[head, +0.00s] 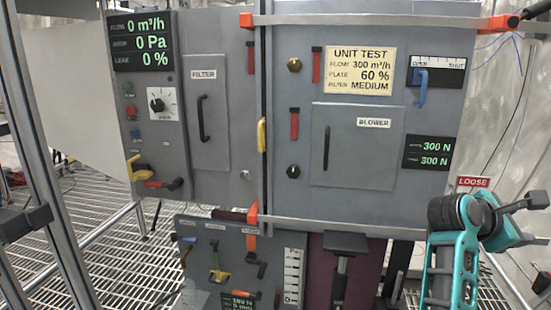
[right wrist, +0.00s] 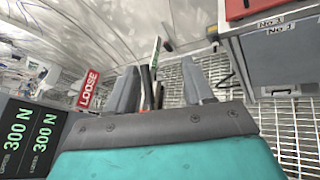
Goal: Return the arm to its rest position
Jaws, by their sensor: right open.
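My right arm rises from the lower right of the head view, with teal links and dark joints. Its gripper (head: 532,218) is at the right edge, beside the red LOOSE tag (head: 473,182) and right of the grey cabinet. In the right wrist view the two dark fingers of the right gripper (right wrist: 160,82) stand apart, with nothing held between them. The LOOSE tag (right wrist: 89,89) shows just left of the fingers there. My left gripper is not in view.
The grey cabinet (head: 290,115) has FILTER (head: 207,125) and BLOWER (head: 352,147) doors. A lower panel (head: 240,262) with handles stands below it. The right wrist view shows a grey box (right wrist: 282,60) at the upper right and grating floor (right wrist: 285,125).

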